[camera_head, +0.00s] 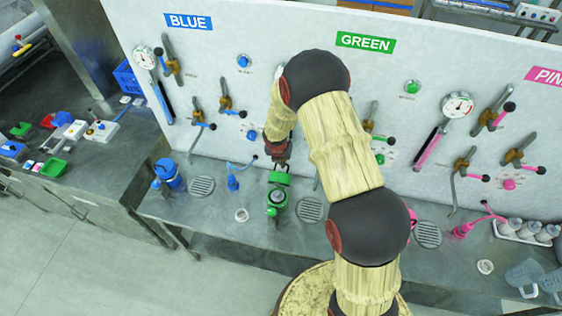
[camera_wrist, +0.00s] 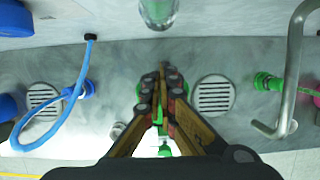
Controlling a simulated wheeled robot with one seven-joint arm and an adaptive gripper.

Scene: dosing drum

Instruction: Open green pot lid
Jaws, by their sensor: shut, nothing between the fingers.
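The green pot (camera_head: 276,201) stands on the steel counter below the GREEN sign. Its round top shows a dark, glassy-looking middle inside a green ring. A green flap, which looks like the lid (camera_head: 280,178), stands raised at the pot's back edge, on the panel side. My gripper (camera_head: 279,160) is just above and behind this flap, pointing down. I cannot tell whether it touches it. In the wrist view my gripper (camera_wrist: 163,72) has its fingers together with nothing between the tips. Only bits of green show between and below the fingers there; the fingers hide most of the pot.
The white panel (camera_head: 330,33) with valves and gauges rises close behind. A blue pot (camera_head: 168,176) and a blue tap with hose (camera_head: 233,181) stand to the left. Round drain grates (camera_head: 311,210) lie in the counter. A bent metal pipe (camera_wrist: 291,75) is at right in the wrist view.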

